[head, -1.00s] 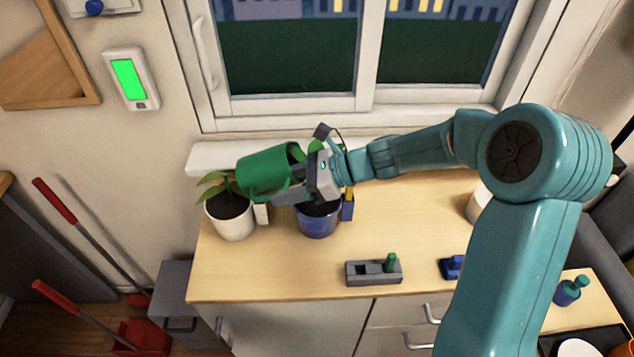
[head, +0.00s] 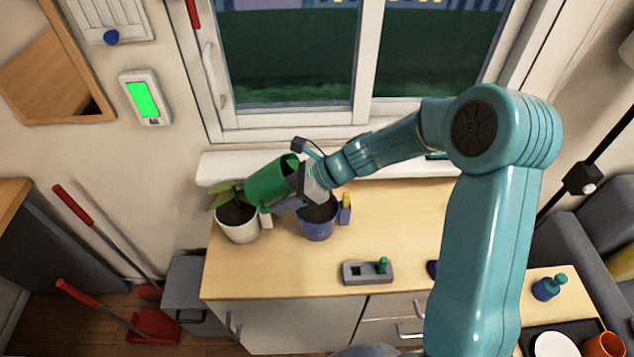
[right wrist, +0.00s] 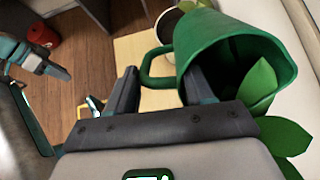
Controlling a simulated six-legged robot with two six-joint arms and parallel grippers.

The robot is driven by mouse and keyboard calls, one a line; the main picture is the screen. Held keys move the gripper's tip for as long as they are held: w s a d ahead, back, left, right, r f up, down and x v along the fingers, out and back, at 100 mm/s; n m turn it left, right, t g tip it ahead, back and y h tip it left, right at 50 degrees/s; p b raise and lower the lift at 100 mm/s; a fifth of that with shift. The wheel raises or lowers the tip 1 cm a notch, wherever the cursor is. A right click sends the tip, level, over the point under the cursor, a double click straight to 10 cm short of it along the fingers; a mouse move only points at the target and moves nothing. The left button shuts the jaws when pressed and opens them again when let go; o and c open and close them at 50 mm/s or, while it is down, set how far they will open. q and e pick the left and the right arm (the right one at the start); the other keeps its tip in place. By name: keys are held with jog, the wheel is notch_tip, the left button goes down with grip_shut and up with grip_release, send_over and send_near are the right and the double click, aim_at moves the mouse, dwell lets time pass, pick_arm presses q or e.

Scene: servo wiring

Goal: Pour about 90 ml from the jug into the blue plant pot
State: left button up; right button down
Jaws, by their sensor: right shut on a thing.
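The green jug (head: 268,184) is in my right gripper (head: 296,192), above the bench between the two plant pots. It looks tilted, with its open rim toward the upper right. In the right wrist view, the fingers of my right gripper (right wrist: 162,85) are around the handle side of the jug (right wrist: 225,60). The blue plant pot (head: 317,230) stands just below and right of the gripper, its top partly covered. No stream of water shows, and the water level is hidden. A teal part with a dark finger, probably my left gripper (right wrist: 55,70), shows at the left of the wrist view.
A white pot with a leafy plant (head: 238,228) stands left of the blue pot, close under the jug. A small blue and yellow item (head: 345,210) is beside the blue pot. A grey block (head: 368,272) lies nearer the front. The window is behind.

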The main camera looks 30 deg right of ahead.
jog(key=shift+a+r+g+h+p, duration=0.15)
jog(key=shift+r+g+h+p, duration=0.2)
jog(key=shift+r+p, duration=0.7)
jog(key=shift+w+a+f+h+b, duration=0.1)
jog(key=shift+f+h+b, duration=0.2)
jog(key=shift+f, duration=0.2)
pick_arm(q)
notch_tip(320, 180, up, 3)
jog(key=shift+f, duration=0.2)
pick_arm(e)
jog(key=shift+w+a+r+g, duration=0.1)
jog(key=shift+w+g, duration=0.05)
jog(key=shift+g, duration=0.2)
jog(key=shift+r+h, duration=0.1)
jog(key=shift+h, duration=0.15)
